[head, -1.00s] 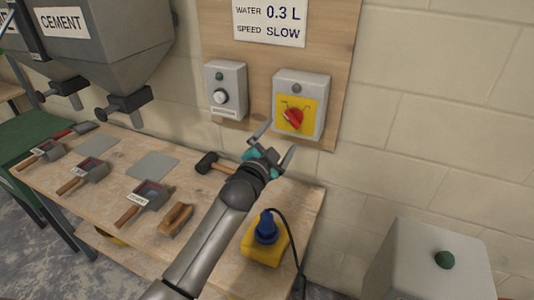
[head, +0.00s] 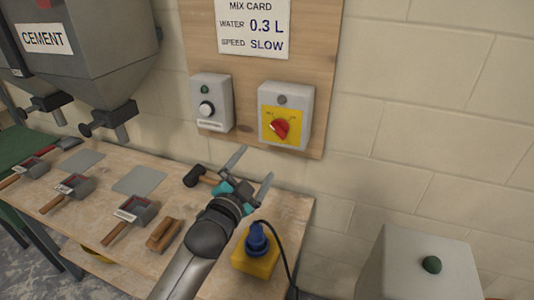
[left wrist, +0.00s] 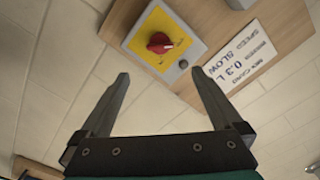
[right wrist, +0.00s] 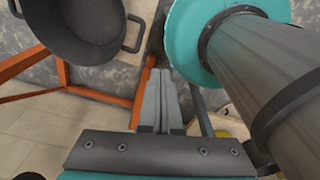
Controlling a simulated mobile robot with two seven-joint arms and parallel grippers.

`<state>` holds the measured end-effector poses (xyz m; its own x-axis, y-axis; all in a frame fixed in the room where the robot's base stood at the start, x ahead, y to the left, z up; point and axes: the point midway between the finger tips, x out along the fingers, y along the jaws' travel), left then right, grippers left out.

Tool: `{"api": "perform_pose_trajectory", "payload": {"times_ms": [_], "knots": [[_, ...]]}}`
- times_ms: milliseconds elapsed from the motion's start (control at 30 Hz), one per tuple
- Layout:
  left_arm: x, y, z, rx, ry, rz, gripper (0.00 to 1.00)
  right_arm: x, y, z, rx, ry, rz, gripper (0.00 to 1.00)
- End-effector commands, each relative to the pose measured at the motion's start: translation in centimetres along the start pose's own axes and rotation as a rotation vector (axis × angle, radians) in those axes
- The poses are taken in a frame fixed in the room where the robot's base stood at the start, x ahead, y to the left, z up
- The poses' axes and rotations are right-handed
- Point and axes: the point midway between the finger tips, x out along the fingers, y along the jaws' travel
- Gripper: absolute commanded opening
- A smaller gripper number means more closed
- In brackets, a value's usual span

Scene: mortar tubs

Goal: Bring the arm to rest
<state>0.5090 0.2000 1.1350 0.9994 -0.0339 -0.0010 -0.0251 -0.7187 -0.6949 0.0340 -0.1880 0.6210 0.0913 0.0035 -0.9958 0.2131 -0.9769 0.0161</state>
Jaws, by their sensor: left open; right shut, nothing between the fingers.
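My left gripper (head: 252,177) is open and empty in the head view. It is above the back of the wooden bench, below and apart from the yellow switch box with the red knob (head: 279,128). In the left wrist view the open fingers (left wrist: 160,105) point toward the wall board, and the red knob (left wrist: 160,43) shows beyond them. My right gripper (right wrist: 158,100) shows only in the right wrist view. Its fingers are shut together with nothing between them. A dark tub with handles (right wrist: 95,25) is beyond it, on the upper left.
The wooden bench (head: 100,163) holds several scoops, a mallet (head: 195,177), a wooden float (head: 165,235) and a yellow box with a blue plug (head: 257,245). Cement hoppers (head: 80,55) hang at left. A grey box with a green button (head: 430,265) stands at right. An orange frame (right wrist: 105,95) is near my right gripper.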

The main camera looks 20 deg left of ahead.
Motion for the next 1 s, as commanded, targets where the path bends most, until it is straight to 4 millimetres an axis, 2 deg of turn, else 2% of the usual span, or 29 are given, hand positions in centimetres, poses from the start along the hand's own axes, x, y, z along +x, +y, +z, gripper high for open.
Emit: {"api": "perform_pose_trajectory", "payload": {"times_ms": [167,267,367,500,700,1000], "knots": [[-0.3,0.4,0.3,-0.012,-0.017,0.012,1.0,0.0,0.0,0.0,0.0,0.0,0.0,0.0],[-1.4,1.6,1.3,-0.054,-0.082,0.055,1.0,0.0,0.0,0.0,0.0,0.0,0.0,0.0],[-3.8,3.9,3.0,-0.131,-0.201,0.13,1.0,0.0,0.0,0.0,0.0,0.0,0.0,0.0],[-8.7,7.4,5.5,-0.257,-0.414,0.252,1.0,0.0,0.0,0.0,0.0,0.0,0.0,0.0],[-17.0,11.4,7.6,-0.407,-0.719,0.4,1.0,0.0,0.0,0.0,0.0,0.0,0.0,0.0],[-26.3,13.9,7.9,-0.521,-1.031,0.526,1.0,0.0,0.0,0.0,0.0,0.0,0.0,0.0]]}}
